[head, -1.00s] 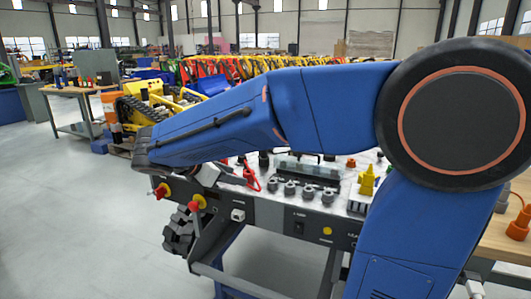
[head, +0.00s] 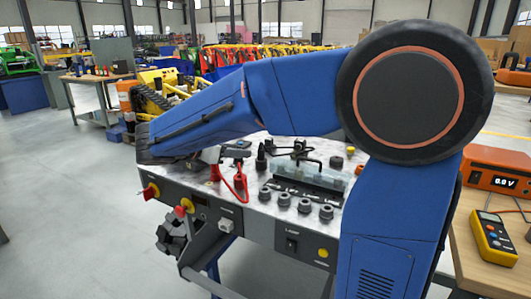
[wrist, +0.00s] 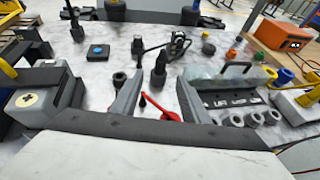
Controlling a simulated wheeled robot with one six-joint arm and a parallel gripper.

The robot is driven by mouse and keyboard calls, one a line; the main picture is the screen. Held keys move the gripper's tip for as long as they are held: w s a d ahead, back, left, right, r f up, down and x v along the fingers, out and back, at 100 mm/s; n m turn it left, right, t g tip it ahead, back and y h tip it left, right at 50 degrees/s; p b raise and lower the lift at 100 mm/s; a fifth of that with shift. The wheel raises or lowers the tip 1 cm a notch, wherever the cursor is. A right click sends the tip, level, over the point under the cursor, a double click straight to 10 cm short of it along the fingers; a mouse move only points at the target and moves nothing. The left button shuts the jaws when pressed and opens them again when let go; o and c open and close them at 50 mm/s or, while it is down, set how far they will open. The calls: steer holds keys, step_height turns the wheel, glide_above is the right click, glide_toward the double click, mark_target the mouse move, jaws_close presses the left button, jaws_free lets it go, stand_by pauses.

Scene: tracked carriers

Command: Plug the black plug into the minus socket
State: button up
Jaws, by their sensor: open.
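My gripper (wrist: 160,76) is open, with its two grey fingers apart and nothing clamped between them. A black upright piece with a narrow top (wrist: 158,69), which looks like the black plug, stands on the bench just beyond the fingertips, apart from them. It seems to show in the head view too (head: 261,160). A black lead (wrist: 178,45) lies beside it. A red lead (wrist: 158,108) lies low between the fingers. I cannot make out any minus mark, so I cannot tell which socket is the minus one. In the head view my arm hides most of the gripper.
The marbled bench top (head: 250,145) carries a clear-covered strip (head: 310,172) with a black handle and several grey knobs (head: 305,206). A black box with a blue disc (wrist: 97,52) stands further back. An orange meter (head: 497,170) and yellow multimeter (head: 494,238) are on the right-hand table.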

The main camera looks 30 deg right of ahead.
mark_target(261, 153)
steer(key=x, duration=1.6)
steer(key=shift+d+f, duration=0.15)
jaws_close()
